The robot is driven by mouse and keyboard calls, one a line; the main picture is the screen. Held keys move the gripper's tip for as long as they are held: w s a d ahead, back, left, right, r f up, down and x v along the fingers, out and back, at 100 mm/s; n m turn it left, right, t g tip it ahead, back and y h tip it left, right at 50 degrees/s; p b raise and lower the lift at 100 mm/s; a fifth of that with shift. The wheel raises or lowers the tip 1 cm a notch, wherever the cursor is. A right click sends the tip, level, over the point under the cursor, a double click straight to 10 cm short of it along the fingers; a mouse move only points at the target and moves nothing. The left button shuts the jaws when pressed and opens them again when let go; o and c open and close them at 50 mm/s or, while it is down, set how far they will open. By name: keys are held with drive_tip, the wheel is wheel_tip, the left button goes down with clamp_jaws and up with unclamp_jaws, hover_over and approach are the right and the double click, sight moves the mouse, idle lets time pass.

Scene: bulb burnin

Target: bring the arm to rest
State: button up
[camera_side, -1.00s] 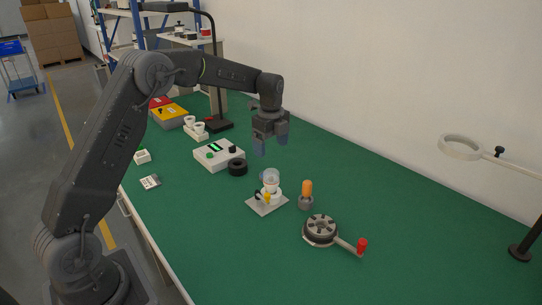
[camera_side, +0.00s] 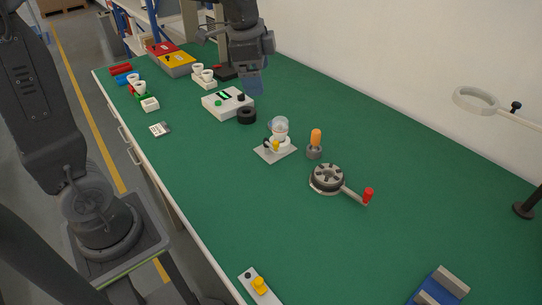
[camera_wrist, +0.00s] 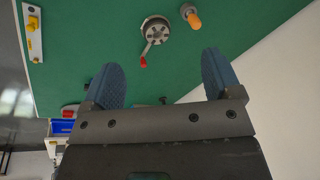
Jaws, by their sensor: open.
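My gripper (camera_side: 252,84) is in the air above the green bench in the side view, beyond the bulb fixture. The wrist view shows its two blue fingers (camera_wrist: 160,64) spread apart, with nothing between them. A clear bulb (camera_side: 280,126) stands upright in a white socket on a grey plate (camera_side: 271,155) with a yellow knob. An orange-topped piece (camera_side: 316,136) stands in a grey holder to its right. A dark round hub with a red-knobbed crank (camera_side: 328,178) lies nearer. Both also show in the wrist view, the hub (camera_wrist: 156,29) and the orange piece (camera_wrist: 194,20).
A white box with a green display (camera_side: 227,104) and a black ring (camera_side: 247,115) sit near the gripper. The right-hand bench is mostly clear.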

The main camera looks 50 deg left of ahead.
drive_tip(key=s+d+f+n+t, duration=0.1)
drive_tip(key=s+n, duration=0.3)
drive_tip(key=s, duration=0.5)
drive_tip(key=s+d+n+t, duration=0.1)
drive_tip(key=s+d+n, duration=0.3)
drive_tip(key=s, duration=0.5)
drive_tip(key=shift+f+n+t, duration=0.35)
drive_tip(key=shift+n+t, duration=0.05)
drive_tip(key=shift+n, duration=0.1)
